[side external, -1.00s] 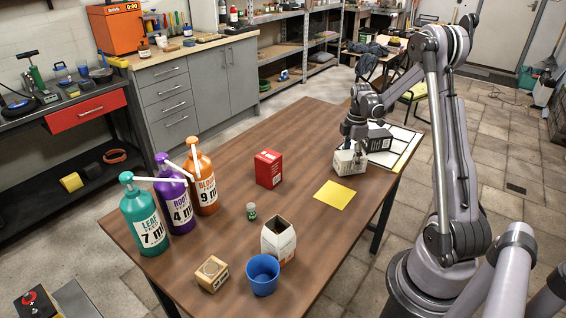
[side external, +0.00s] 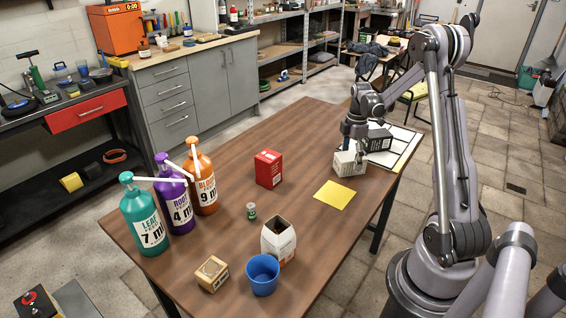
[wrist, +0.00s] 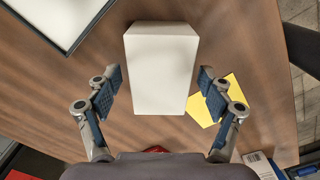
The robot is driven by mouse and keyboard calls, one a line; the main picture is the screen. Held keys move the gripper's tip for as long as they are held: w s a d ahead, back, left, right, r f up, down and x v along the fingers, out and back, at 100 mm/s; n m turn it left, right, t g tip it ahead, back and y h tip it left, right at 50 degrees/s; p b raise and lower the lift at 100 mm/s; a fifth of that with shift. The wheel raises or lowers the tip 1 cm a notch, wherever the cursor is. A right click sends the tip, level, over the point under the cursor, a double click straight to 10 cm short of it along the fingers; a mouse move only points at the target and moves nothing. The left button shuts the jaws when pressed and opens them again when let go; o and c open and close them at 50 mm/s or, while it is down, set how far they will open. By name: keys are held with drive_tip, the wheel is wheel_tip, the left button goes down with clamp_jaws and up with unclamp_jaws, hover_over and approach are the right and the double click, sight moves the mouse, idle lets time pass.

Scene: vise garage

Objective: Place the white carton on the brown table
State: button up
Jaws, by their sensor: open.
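The white carton (side external: 345,163) stands on the brown table (side external: 240,150) near its far right end, with dark print on its side. In the wrist view the carton (wrist: 160,65) shows a plain white face between my fingers. My gripper (side external: 354,143) is over the carton from above. In the wrist view the gripper (wrist: 159,85) is open, with one finger on each side of the carton and a visible gap on the left.
A yellow sheet (side external: 335,195) and a red box (side external: 268,169) are close by. An open-topped carton (side external: 278,240), blue cup (side external: 263,274) and several pump bottles (side external: 145,215) stand farther left.

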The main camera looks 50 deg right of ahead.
sight(351, 155)
drive_tip(key=r, duration=0.9)
drive_tip(key=shift+d+r, duration=0.1)
drive_tip(key=shift+d, duration=0.3)
drive_tip(key=w+a+r+m+t+h, duration=0.15)
drive_tip(key=a+r, duration=0.25)
drive_tip(key=a, duration=0.5)
drive_tip(key=w+a+r+m+t, duration=0.1)
drive_tip(key=a+r+m, duration=0.2)
drive_tip(key=a, duration=0.6)
drive_tip(key=s+a+m+t, duration=0.2)
drive_tip(key=s+a, duration=0.1)
drive_tip(key=a, duration=0.5)
drive_tip(key=s+a+f+m+t+y, duration=0.1)
drive_tip(key=s+a+m+t, duration=0.1)
drive_tip(key=a, duration=0.7)
drive_tip(key=shift+s+a+m, duration=0.2)
drive_tip(key=shift+s+m, duration=0.35)
drive_tip(key=o, duration=0.4)
drive_tip(key=shift+s+a+f+t+y, duration=0.15)
drive_tip(key=shift+a+t+y, duration=0.1)
drive_tip(key=shift+a+t, duration=0.1)
drive_tip(key=shift+d, duration=0.1)
